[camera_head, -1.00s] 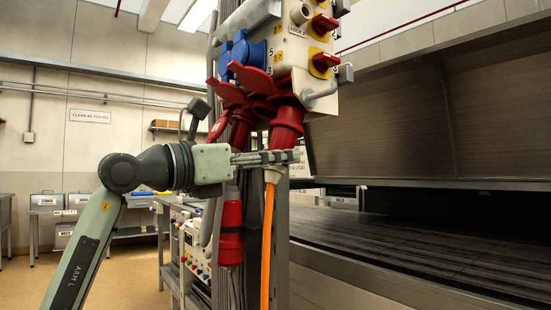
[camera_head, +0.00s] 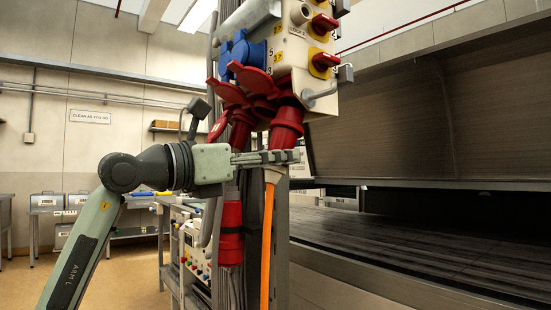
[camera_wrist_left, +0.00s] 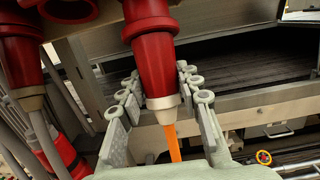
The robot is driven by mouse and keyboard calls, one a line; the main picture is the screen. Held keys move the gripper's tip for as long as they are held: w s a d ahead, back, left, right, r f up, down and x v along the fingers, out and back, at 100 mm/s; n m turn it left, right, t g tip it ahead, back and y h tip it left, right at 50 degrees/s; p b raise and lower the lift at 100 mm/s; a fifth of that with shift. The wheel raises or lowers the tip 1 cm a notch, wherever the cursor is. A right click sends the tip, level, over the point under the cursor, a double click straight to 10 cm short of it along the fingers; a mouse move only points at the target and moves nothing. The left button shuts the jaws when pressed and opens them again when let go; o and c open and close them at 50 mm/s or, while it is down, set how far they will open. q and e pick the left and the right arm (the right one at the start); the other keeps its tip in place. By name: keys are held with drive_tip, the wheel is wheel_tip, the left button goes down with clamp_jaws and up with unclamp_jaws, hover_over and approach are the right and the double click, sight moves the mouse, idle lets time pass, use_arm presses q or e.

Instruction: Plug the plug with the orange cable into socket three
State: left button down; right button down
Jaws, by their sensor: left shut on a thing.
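The red plug (camera_head: 287,128) with the orange cable (camera_head: 267,245) stands nearly upright under the right-hand red socket of the socket box (camera_head: 292,60). Its top meets the socket's underside; how deep it sits is hidden. My left gripper (camera_head: 280,157) is shut around the plug's pale lower collar, from the left. The left wrist view shows the plug (camera_wrist_left: 152,62) between the fingers (camera_wrist_left: 160,90), with the orange cable (camera_wrist_left: 172,145) running down between them. I cannot read which socket is number three. My right gripper is not in view.
Another red plug (camera_wrist_left: 18,60) with a grey cable is in a neighbouring socket. A red connector (camera_head: 230,232) hangs lower on the post. Red lids (camera_head: 250,80) and a blue socket (camera_head: 240,55) crowd the box's left. The dryer hood (camera_head: 430,110) is to the right.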

sight(274, 135)
use_arm(q)
drive_tip(key=shift+w+d+r+p, duration=0.1)
drive_tip(key=shift+d+r+p, duration=0.1)
drive_tip(key=shift+r, duration=0.35)
drive_tip(key=shift+w+d+r+p, duration=0.1)
drive_tip(key=shift+r+p, duration=0.1)
drive_tip(key=shift+r, duration=0.35)
drive_tip(key=shift+r, duration=0.3)
drive_tip(key=shift+w+d+r, duration=0.1)
drive_tip(key=shift+d+r, duration=0.05)
drive_tip(key=shift+r, duration=0.15)
drive_tip(key=shift+w+d+r, duration=0.1)
drive_tip(key=shift+r, duration=0.3)
drive_tip(key=c, duration=1)
unclamp_jaws()
drive_tip(key=shift+f, duration=0.1)
